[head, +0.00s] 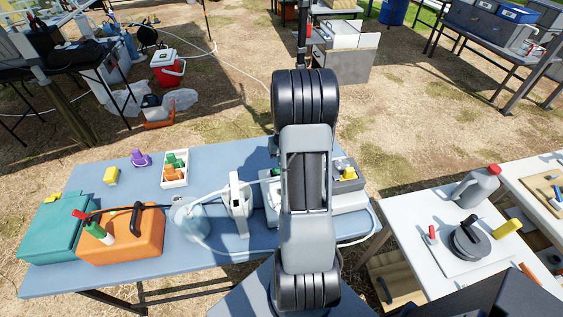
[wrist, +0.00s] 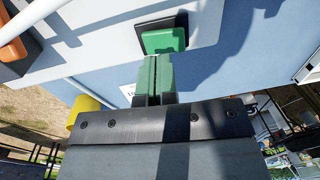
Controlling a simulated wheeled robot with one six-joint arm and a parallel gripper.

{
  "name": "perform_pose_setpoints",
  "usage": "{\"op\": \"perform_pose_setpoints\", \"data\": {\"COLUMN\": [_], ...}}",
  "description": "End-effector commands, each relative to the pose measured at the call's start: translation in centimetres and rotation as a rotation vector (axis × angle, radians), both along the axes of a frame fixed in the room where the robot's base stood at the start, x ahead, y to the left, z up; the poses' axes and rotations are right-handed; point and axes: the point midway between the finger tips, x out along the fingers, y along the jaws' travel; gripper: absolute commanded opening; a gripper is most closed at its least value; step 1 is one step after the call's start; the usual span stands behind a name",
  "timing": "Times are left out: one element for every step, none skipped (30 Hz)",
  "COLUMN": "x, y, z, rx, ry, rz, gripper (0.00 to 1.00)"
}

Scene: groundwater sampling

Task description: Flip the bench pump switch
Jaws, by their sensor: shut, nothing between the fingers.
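In the wrist view, a green rocker-like switch (wrist: 165,39) on a dark base sits on a pale panel. An orange switch-like part (wrist: 12,22) on a dark base is at the upper left. I cannot tell from any label which is the pump switch. My gripper (wrist: 153,62) is shut and empty, its two green fingers side by side. The fingertips are just below the green switch in the picture; contact is unclear. In the head view my arm covers the middle of the blue bench (head: 210,165) and hides the gripper and much of the pale equipment there.
On the bench are an orange case (head: 120,243), a teal case (head: 50,232), a white tray of bottles (head: 174,178), a purple item (head: 140,158) and a white jug-like item (head: 237,200). A white table (head: 400,220) stands at the right. Tubing runs over the bench.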

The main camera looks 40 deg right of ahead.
Motion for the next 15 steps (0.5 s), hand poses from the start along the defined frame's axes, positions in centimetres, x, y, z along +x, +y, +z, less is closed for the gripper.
{"op": "perform_pose_setpoints", "data": {"x": [0.1,0.1,0.1,0.1,0.1,0.0,0.0,0.0,-0.1,-0.1,-0.1,-0.1,-0.2,-0.2,-0.2], "y": [-0.1,-0.2,-0.3,-0.3,-0.3,-0.4,-0.4,-0.5,-0.6,-0.6,-0.6,-0.7,-0.7,-0.8,-0.8], "z": [1.8,2.0,2.8,3.4,4.1,4.8,5.4,6.0,6.7,7.2,7.6,8.2,8.6,9.0,9.4], "rx": [-0.004,-0.005,-0.006,-0.006,-0.006,-0.006,-0.005,-0.006,-0.005,-0.005,-0.004,-0.004,-0.004,-0.005,-0.004], "ry": [-0.005,-0.007,-0.008,-0.008,-0.008,-0.008,-0.009,-0.009,-0.009,-0.01,-0.008,-0.008,-0.008,-0.008,-0.008], "rz": [0.0,0.001,0.001,0.001,0.001,0.0,0.0,0.0,0.0,-0.001,-0.001,-0.001,-0.002,-0.003,-0.003], "gripper": [0.0,0.0,0.0,0.0,0.0,0.0,0.0,0.0,0.0,0.0,0.0,0.0,0.0,0.0,0.0]}}
